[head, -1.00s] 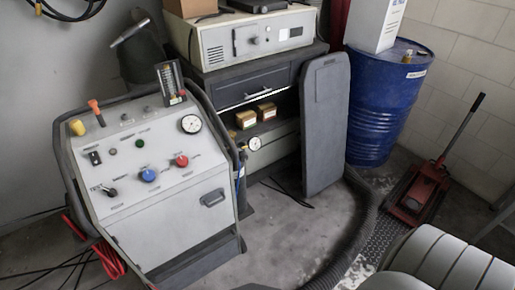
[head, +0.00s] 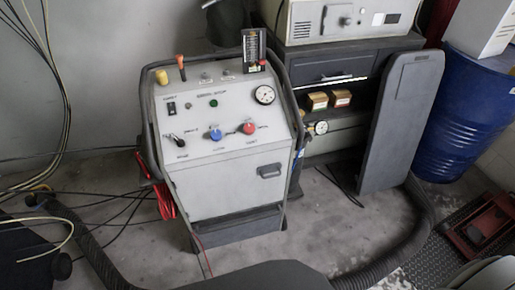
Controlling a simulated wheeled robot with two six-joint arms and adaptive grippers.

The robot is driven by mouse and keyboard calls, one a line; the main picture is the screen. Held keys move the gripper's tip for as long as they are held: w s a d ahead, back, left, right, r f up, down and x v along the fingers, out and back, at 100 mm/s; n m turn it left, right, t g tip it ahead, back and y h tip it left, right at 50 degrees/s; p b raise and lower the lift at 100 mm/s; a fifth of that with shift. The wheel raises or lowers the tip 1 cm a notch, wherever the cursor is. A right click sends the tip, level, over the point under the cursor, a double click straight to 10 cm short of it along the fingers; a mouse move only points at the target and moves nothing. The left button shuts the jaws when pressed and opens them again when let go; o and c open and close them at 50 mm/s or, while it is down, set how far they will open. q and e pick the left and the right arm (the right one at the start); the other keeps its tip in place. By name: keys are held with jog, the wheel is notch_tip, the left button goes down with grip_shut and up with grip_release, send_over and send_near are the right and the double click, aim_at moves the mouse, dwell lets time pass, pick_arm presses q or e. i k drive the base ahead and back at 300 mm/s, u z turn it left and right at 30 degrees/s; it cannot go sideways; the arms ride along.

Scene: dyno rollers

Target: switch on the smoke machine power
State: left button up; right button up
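The smoke machine (head: 225,190) is a light grey cart with a sloped control panel and a dark tubular frame, standing left of centre. A small black switch (head: 171,108) sits at the panel's upper left; its position is too small to read. A green button (head: 213,103), a blue knob (head: 215,134), a red knob (head: 248,128), a black lever (head: 177,139) and a round gauge (head: 264,95) are also on the panel. Neither of my grippers is in view.
A dark cabinet (head: 335,68) stands behind right, with a grey board (head: 401,120) leaning by it. A blue drum (head: 458,118) and a red jack (head: 482,228) are at the right. A thick hose (head: 400,250) and loose cables (head: 110,192) lie on the floor.

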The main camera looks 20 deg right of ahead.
aim_at(172, 105)
jog(key=z, duration=2.25)
jog(key=k, duration=2.15)
jog(key=u, duration=0.9)
jog(key=i, duration=1.6)
jog(key=z, duration=0.55)
